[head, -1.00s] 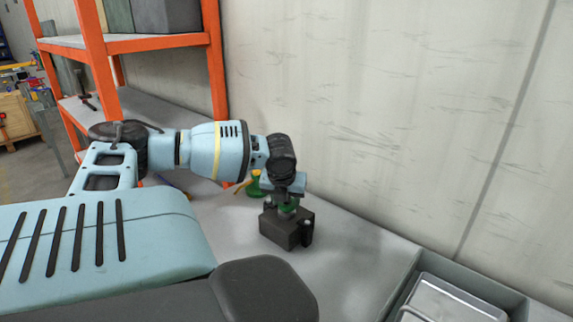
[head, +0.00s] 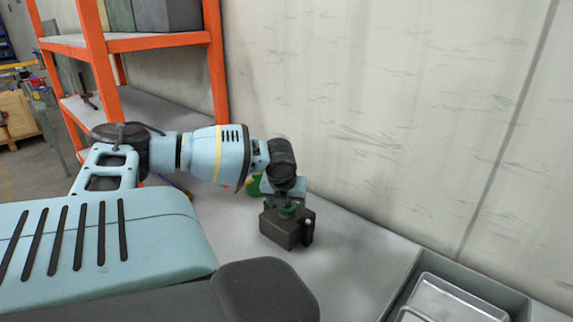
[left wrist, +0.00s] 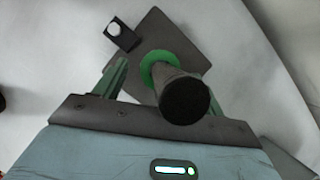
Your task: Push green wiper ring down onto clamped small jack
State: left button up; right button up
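A green wiper ring (left wrist: 165,66) sits around a dark upright cylinder (left wrist: 184,98), the small jack, in the left wrist view. The ring also shows in the head view (head: 288,210), just above a dark clamp block (head: 281,232). The block (left wrist: 188,35) lies beneath the ring in the wrist view. My left gripper (head: 286,201) points down over the jack, close above the block. Its two fingers stand apart on either side of the jack, and I see no finger closed on the ring. The ring's underside is hidden. My right gripper is not in view.
A black clamp part with a pale knob (head: 307,230) stands at the block's right side. Another green object (head: 254,187) is partly hidden behind my left arm. A grey tray (head: 440,285) is at lower right. An orange shelf (head: 217,60) and the wall bound the table.

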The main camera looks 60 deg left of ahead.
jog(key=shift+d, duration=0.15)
pick_arm(q)
jog(key=p+v, duration=0.2)
jog(key=v, duration=0.5)
jog(key=shift+r+p, duration=0.35)
jog(key=shift+p, duration=0.05)
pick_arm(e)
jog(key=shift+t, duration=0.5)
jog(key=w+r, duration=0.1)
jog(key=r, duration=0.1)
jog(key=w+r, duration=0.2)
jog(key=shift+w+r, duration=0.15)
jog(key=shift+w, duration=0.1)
pick_arm(q)
jog(key=shift+s+d, duration=0.1)
jog(key=shift+d, duration=0.05)
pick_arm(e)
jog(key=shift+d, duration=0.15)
